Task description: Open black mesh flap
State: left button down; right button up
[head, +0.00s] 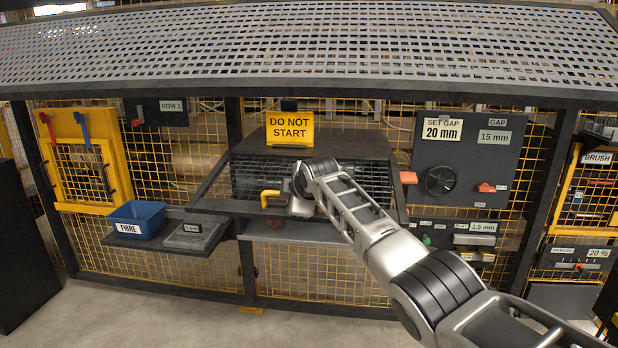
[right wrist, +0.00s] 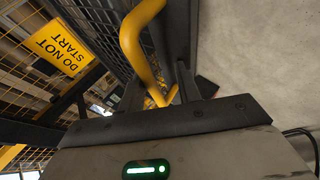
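The black mesh flap (head: 355,186) is at the middle of the guard in the head view, below the yellow sign. It carries a yellow handle (head: 270,193). The right gripper (head: 287,198) is at this handle, and my wrist hides part of it and of the mesh. In the right wrist view the yellow handle (right wrist: 136,45) curves down between the two dark fingers of the right gripper (right wrist: 160,93). They look closed around it, though the tips are partly hidden. How far the flap stands open is hard to tell. My left gripper is not in view.
A blue FIBRE bin (head: 137,220) stands on a shelf at the left. A panel with a black knob (head: 440,181) is at the right. A perforated canopy (head: 300,45) overhangs everything. The floor in front is clear.

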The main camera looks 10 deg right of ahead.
pick_arm(q)
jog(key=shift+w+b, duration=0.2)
jog(key=shift+b, duration=0.35)
pick_arm(e)
jog(key=v, duration=1.4)
jog(key=shift+s, duration=0.15)
